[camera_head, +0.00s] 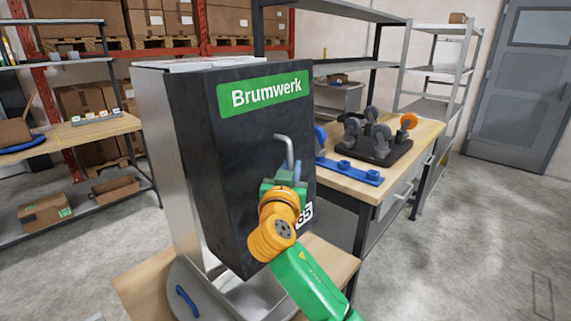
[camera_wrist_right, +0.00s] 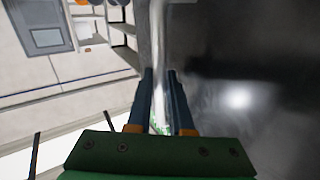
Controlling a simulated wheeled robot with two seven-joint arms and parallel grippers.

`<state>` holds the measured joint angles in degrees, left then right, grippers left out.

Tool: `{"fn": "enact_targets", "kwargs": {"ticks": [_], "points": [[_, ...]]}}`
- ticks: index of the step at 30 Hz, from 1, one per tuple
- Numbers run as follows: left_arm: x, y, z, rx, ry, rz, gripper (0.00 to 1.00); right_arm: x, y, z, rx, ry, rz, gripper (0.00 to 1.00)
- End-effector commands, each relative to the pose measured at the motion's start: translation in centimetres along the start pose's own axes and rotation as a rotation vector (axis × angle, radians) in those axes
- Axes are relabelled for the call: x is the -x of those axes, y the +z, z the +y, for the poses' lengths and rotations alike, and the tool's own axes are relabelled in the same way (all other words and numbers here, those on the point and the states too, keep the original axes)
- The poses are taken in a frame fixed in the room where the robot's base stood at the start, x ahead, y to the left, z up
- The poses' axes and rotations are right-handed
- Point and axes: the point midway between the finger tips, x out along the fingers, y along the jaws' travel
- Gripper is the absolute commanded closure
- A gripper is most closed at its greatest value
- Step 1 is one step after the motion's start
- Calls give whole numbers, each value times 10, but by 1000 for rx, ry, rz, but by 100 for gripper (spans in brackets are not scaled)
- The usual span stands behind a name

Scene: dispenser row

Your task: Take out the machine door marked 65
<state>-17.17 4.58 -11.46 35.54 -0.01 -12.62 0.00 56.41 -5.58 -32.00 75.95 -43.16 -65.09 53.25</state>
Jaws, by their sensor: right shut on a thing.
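The machine door (camera_head: 235,150) is a tall black panel with a green "Brumwerk" label (camera_head: 263,92) and a bent grey metal handle (camera_head: 290,150). The door stands upright at the front of the silver machine (camera_head: 165,165). My right gripper (camera_head: 287,176) is shut on the handle. In the right wrist view the handle (camera_wrist_right: 161,45) runs between the two dark fingers (camera_wrist_right: 160,88), beside the dark door face (camera_wrist_right: 250,80). My left gripper is not in view.
The machine is on a wooden bench (camera_head: 135,287), with a blue curved handle (camera_head: 187,302) low at its front. A workbench (camera_head: 365,190) to the right holds a blue strip (camera_head: 350,171) and a dark base with caster wheels (camera_head: 375,145). Floor at right is clear.

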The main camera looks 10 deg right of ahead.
Motion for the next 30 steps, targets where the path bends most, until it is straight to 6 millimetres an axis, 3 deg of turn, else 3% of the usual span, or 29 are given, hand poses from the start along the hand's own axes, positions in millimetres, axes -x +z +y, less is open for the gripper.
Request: {"fn": "enact_targets", "kwargs": {"ticks": [30], "points": [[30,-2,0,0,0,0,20,33,-7,50,-4,1,7,100]]}}
